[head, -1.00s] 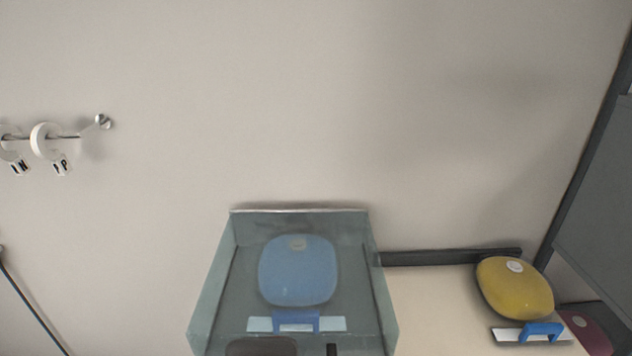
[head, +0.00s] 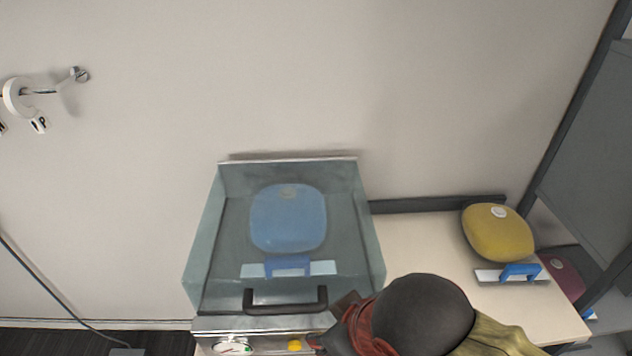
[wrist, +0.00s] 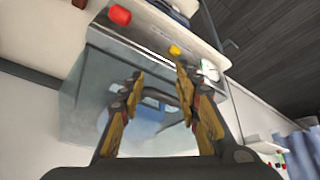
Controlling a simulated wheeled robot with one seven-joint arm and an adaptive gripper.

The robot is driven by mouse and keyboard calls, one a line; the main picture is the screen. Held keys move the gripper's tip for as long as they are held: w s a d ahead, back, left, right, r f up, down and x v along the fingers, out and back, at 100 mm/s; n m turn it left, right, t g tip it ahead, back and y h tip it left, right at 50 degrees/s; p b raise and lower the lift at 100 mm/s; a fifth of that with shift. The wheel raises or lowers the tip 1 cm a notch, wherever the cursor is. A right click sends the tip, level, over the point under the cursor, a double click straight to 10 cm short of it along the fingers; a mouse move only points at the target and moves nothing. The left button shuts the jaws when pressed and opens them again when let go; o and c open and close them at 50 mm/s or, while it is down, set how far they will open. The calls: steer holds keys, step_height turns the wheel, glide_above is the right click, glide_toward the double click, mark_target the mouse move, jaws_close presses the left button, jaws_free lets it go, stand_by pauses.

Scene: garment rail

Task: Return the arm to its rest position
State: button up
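My arm comes in at the bottom right of the head view, with its dark rounded wrist part in front of the counter. Past the fingers is a clear bluish box (wrist: 88,95) with a blue item inside. In the head view the gripper's fingertips are mostly hidden behind the arm, close to the right of the box's black handle (head: 285,306).
The clear box (head: 205,245) stands against the wall. A yellow rounded object (head: 498,232) and a blue-handled tool (head: 520,272) lie on the counter (head: 420,240). A dark panel (head: 590,150) stands at right. A rail (head: 45,91) with white rings is on the wall.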

steer(key=w+d+f+m+t+h, duration=0.1)
steer(key=d+m, duration=0.6)
steer(key=d, duration=0.9)
steer(key=shift+w+d+f+m+h, duration=0.15)
steer(key=shift+w+m+h, duration=0.25)
steer(key=shift+w+h, duration=0.4)
steer(key=shift+c, duration=0.2)
